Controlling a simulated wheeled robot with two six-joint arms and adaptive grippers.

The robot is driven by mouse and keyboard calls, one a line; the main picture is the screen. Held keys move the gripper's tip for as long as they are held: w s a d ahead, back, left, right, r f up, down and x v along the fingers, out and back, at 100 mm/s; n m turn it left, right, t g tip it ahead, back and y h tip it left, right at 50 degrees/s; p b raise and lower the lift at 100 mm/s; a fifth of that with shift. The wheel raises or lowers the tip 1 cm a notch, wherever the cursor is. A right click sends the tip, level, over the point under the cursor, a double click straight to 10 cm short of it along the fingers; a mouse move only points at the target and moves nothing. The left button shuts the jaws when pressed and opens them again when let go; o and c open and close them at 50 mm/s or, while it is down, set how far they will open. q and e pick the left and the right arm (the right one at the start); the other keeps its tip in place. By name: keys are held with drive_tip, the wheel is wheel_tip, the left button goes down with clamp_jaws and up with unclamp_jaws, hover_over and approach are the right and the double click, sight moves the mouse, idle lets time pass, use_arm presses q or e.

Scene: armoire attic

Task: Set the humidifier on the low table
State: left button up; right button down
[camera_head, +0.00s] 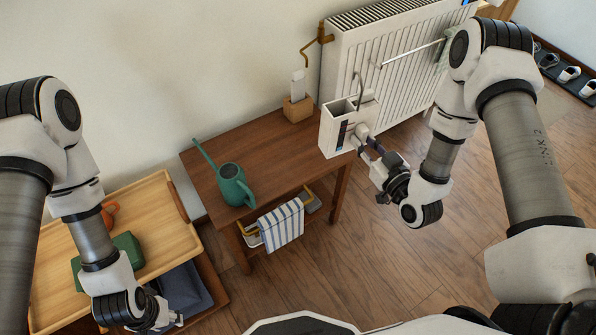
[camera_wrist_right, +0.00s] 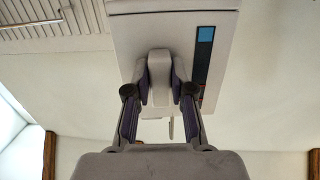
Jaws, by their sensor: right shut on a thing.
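The humidifier (camera_head: 334,136) is a white box with an open top, a hook and a dark strip on its face. It also fills the top of the right wrist view (camera_wrist_right: 150,35). My right gripper (camera_head: 363,142) is shut on its grey knob, with a finger on each side (camera_wrist_right: 160,85). It holds the humidifier upright, in front of the radiator and beside the table's right end. The low brown wooden table (camera_head: 260,150) stands against the wall. My left gripper (camera_head: 167,318) is at the lower left, by the tray stand; its fingers are too unclear to tell open from shut.
A green watering can (camera_head: 235,187) and a small wooden block holder (camera_head: 297,109) stand on the table. A striped towel (camera_head: 281,225) hangs at its front. The white radiator (camera_head: 400,70) is behind. A light wooden tray (camera_head: 150,225) is left. The tabletop's middle is clear.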

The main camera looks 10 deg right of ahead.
wheel_tip(320, 180, down, 6)
drive_tip(key=s+d+n+y+b, duration=0.1)
drive_tip(key=s+d+y+b, duration=0.1)
drive_tip(key=s+d+b, duration=0.15)
drive_tip(key=shift+n+g, duration=0.3)
drive_tip(key=shift+g, duration=0.2)
drive_tip(key=w+a+f+b, duration=0.1)
drive_tip(key=w+a, duration=0.3)
drive_tip(key=w+a+f+b, duration=0.2)
drive_tip(key=w+a, duration=0.2)
drive_tip(key=w+a+f+b, duration=0.1)
drive_tip(key=w+a+f, duration=0.1)
drive_tip(key=w+a, duration=0.1)
drive_tip(key=shift+w+a, duration=0.4)
drive_tip(key=shift+a, duration=0.2)
use_arm(q)
wheel_tip(320, 180, down, 10)
use_arm(e)
drive_tip(key=shift+r, duration=0.1)
use_arm(q)
drive_tip(key=shift+d, duration=0.1)
use_arm(e)
drive_tip(key=c, duration=1)
unclamp_jaws()
